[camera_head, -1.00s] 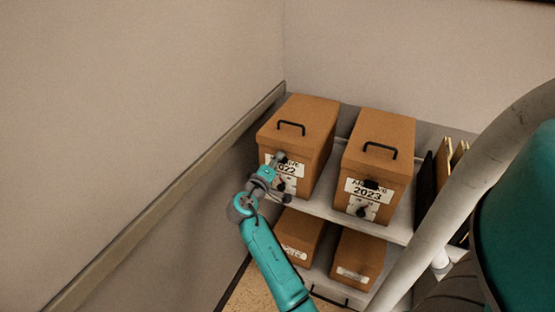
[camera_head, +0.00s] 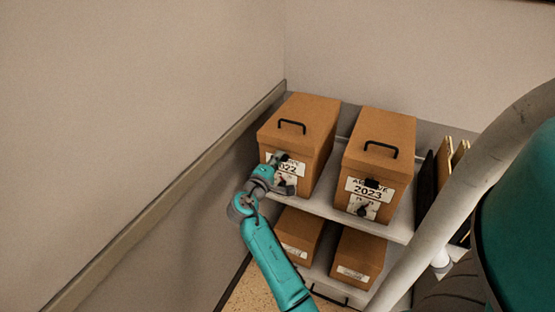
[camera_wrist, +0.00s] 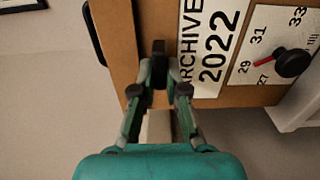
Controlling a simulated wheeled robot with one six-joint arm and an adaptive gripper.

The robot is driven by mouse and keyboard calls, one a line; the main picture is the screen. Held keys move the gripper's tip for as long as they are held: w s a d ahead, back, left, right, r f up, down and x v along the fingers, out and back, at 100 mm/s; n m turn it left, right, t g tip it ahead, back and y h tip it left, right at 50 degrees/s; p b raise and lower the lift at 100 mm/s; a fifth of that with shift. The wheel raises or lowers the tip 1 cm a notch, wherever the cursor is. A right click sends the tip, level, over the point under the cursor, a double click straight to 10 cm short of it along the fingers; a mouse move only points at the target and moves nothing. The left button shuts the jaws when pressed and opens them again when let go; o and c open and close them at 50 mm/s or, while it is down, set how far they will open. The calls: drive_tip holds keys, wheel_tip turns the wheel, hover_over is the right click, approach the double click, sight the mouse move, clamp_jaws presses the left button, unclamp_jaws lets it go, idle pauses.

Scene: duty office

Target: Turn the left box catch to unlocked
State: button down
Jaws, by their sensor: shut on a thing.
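The left box (camera_head: 318,112) is a brown archive box labelled "ARCHIVE 2022", on the upper shelf. Its label (camera_wrist: 212,45) shows sideways in the wrist view. The black catch (camera_wrist: 158,48) is on the box front beside the label's "ARCHIVE" edge. My gripper (camera_wrist: 160,76) is shut on the catch, with one finger on each side of it. In the head view my gripper (camera_head: 279,166) is at the front of the left box and covers part of its label. The catch's exact turn is hard to tell behind the fingers.
A dial with a black knob (camera_wrist: 293,62) and red pointer is on the same box front. The "ARCHIVE 2023" box (camera_head: 385,130) stands to the right, with its own black catch (camera_head: 372,183). Smaller boxes (camera_head: 300,232) sit on the lower shelf. The wall (camera_head: 150,130) is close on the left.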

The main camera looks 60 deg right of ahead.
drive_tip(key=c, duration=1.2)
unclamp_jaws()
drive_tip(key=shift+a, duration=0.1)
drive_tip(key=a, duration=1.1)
drive_tip(key=shift+s+a, duration=0.4)
drive_tip(key=shift+s, duration=0.05)
